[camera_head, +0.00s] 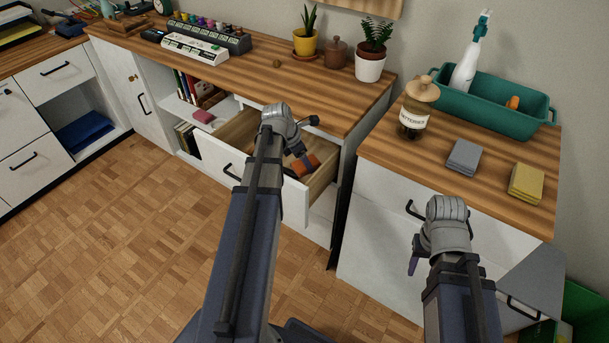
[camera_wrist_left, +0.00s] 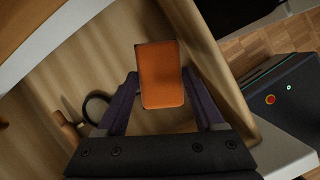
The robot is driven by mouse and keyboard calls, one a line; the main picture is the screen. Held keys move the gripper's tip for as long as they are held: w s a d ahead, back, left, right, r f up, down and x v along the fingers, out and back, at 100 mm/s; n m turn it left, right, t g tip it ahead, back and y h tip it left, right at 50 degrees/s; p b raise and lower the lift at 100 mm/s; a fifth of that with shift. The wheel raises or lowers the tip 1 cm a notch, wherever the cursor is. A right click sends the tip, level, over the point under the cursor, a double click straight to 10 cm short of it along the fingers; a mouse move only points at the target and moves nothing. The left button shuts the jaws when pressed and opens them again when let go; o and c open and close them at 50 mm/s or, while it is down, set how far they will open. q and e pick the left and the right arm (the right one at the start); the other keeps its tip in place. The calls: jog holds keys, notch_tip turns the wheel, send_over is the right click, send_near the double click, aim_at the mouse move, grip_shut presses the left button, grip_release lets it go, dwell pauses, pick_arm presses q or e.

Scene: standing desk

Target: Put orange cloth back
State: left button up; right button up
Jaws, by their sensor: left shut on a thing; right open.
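The orange cloth (camera_wrist_left: 162,75), a small folded block, is between the purple fingers of my left gripper (camera_wrist_left: 160,80) in the left wrist view. My left gripper is shut on it, inside the open drawer (camera_head: 232,160). In the head view the orange cloth (camera_head: 306,166) shows partly behind my left wrist. My right gripper (camera_head: 416,256) is open and empty in front of the white cabinet at the right; only part of its fingers shows.
A teal tray (camera_head: 480,103) with a spray bottle (camera_head: 468,66) stands on the right counter. A grey sponge-like block (camera_head: 464,156), a yellow one (camera_head: 525,183) and a lidded jar (camera_head: 417,108) stand before it. A dark ring (camera_wrist_left: 97,107) lies in the drawer.

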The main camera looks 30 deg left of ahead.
aim_at(304, 174)
pick_arm(q)
jog(key=shift+a+f+b, duration=0.15)
jog(key=shift+f+b, duration=0.55)
jog(key=shift+f, duration=0.65)
pick_arm(e)
jog(key=shift+f, duration=1.35)
pick_arm(q)
notch_tip(304, 174, down, 3)
jog(key=b, duration=0.3)
jog(key=shift+f, duration=0.15)
jog(key=shift+f+b, duration=0.3)
jog(key=shift+b, duration=0.2)
jog(key=shift+c, duration=0.6)
jog(key=shift+d+f, duration=0.1)
jog(key=shift+d, duration=0.1)
jog(key=shift+c, duration=0.7)
pick_arm(e)
notch_tip(304, 174, down, 4)
jog(key=shift+r, duration=0.1)
pick_arm(q)
jog(key=o, duration=1.5)
jog(key=shift+c, duration=0.2)
